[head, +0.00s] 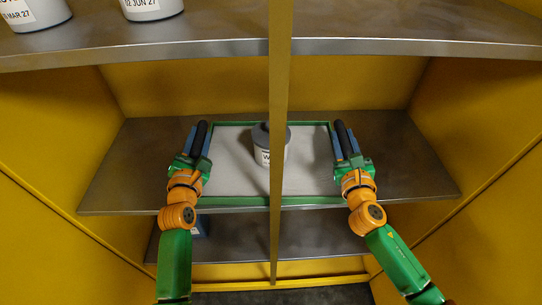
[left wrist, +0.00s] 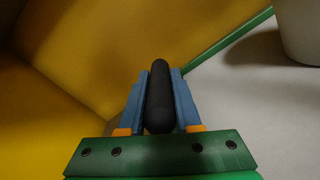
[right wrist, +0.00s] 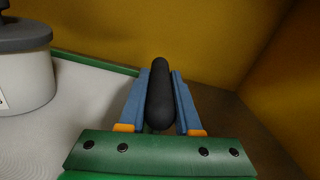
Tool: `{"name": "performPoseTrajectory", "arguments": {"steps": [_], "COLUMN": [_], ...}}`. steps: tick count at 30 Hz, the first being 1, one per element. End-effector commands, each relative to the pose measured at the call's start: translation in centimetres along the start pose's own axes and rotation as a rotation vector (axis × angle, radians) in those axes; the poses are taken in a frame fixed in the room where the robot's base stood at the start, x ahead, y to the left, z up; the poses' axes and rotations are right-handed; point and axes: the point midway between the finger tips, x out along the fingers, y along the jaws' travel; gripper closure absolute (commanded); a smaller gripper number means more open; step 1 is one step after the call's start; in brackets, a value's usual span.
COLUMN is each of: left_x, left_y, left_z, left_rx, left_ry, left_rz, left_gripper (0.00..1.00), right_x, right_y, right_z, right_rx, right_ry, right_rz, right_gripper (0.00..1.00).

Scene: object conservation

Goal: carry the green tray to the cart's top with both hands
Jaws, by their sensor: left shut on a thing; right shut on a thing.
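The green tray (head: 236,201) has a green rim and a pale grey floor, and is at the middle shelf of a yellow cabinet. A white jar with a dark grey lid (head: 262,157) stands on it, partly hidden by a yellow post; the jar also shows in the right wrist view (right wrist: 24,75). My left gripper (head: 196,140) is shut on the tray's left black handle (left wrist: 159,95). My right gripper (head: 346,142) is shut on the right black handle (right wrist: 160,95). I cannot tell whether the tray touches the shelf. The cart is not in view.
A yellow post (head: 280,100) stands upright in front of the tray's middle, between my arms. The upper shelf (head: 200,48) above holds two labelled white containers (head: 152,8). Yellow walls close both sides.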

Motion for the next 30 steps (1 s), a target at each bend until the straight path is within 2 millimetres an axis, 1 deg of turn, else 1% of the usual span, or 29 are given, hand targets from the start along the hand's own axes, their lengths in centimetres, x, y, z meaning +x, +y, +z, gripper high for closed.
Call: {"name": "performPoseTrajectory", "arguments": {"steps": [20, 23, 26, 30], "left_x": [0.0, 0.0, 0.0, 0.0], "left_y": [0.0, 0.2, 0.5, 1.5], "left_z": [0.0, 0.2, 0.7, 2.3], "left_rx": [0.0, 0.0, 0.0, 0.0], "left_ry": [0.0, -0.004, -0.004, -0.004], "left_rz": [0.001, 0.004, 0.004, 0.004], "left_gripper": [1.0, 1.0, 1.0, 1.0], "right_x": [0.0, 0.0, 0.0, 0.0], "right_y": [0.0, 0.0, -0.1, -0.5], "right_z": [0.0, 0.2, 0.8, 2.6], "right_rx": [0.0, 0.0, 0.0, 0.0], "right_ry": [0.001, -0.003, -0.003, -0.003], "right_rz": [0.0, 0.0, 0.0, 0.0], "right_gripper": [1.0, 1.0, 1.0, 1.0]}}
